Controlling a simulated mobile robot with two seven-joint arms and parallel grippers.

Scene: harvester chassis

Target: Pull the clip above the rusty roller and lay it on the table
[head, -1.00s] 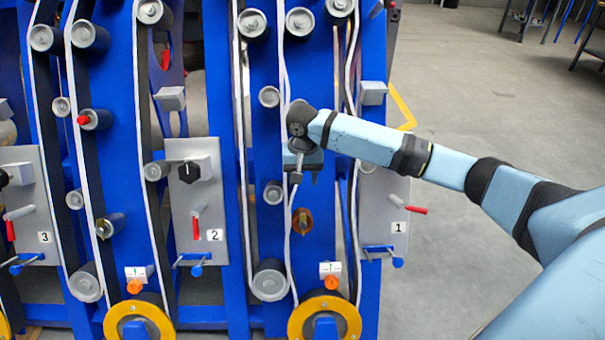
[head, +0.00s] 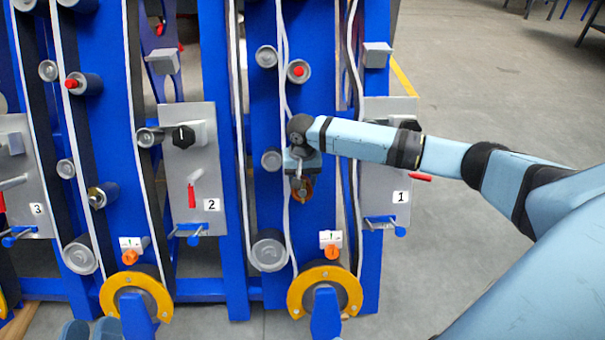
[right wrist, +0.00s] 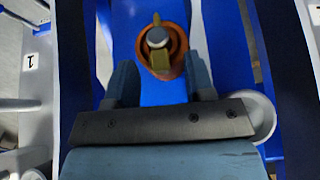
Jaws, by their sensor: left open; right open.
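The rusty orange-brown roller (head: 302,188) sits on the blue frame, partly hidden by my right wrist in the head view. In the right wrist view the roller (right wrist: 174,67) shows beyond the fingertips, with a brass-coloured clip-like piece (right wrist: 155,62) and a grey round pin end at its middle. My right gripper (right wrist: 160,80) is open and empty. Its fingers point at the roller, one to each side; contact cannot be seen. My left gripper (head: 91,332) shows only its tips at the bottom left of the head view, open and apart from the machine.
A white belt runs down beside the roller. Grey panel 1 (head: 385,185) is to the right and panel 2 (head: 195,165) to the left. A yellow ring (head: 296,300) is below. Open floor (head: 480,235) lies to the right.

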